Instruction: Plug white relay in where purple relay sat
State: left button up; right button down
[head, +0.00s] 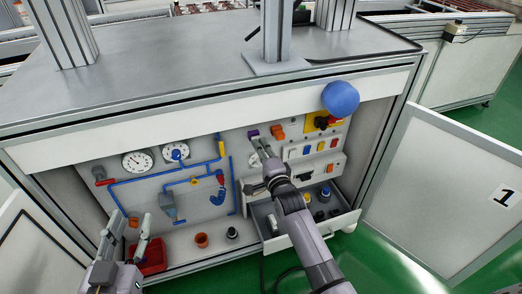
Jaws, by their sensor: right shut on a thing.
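The purple relay (253,133) is on the upper right part of the cabinet's back panel. My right gripper (259,141) reaches up to it and is shut on it; the fingertips cover its lower edge. Whether it is still seated cannot be told. A pale block (292,154) in the row below and right may be the white relay; it is too small to be sure. My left gripper (132,218) is low at the left front of the cabinet, fingers spread and apparently empty.
An orange block (278,132) sits just right of the purple relay. An open drawer (347,219) holds dark parts. A red bin (152,262) and an orange cup (202,240) stand on the cabinet floor. Open doors (450,180) flank the cabinet.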

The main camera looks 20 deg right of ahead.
jog(key=shift+w, duration=0.2)
jog(key=c, duration=1.4)
grip_release()
pick_arm(q)
jog(key=shift+d+r+t, duration=0.1)
jog(key=shift+r+t, duration=0.2)
jog(key=shift+r, duration=0.2)
pick_arm(e)
jog(key=s, duration=1.2)
jog(key=shift+d, duration=0.2)
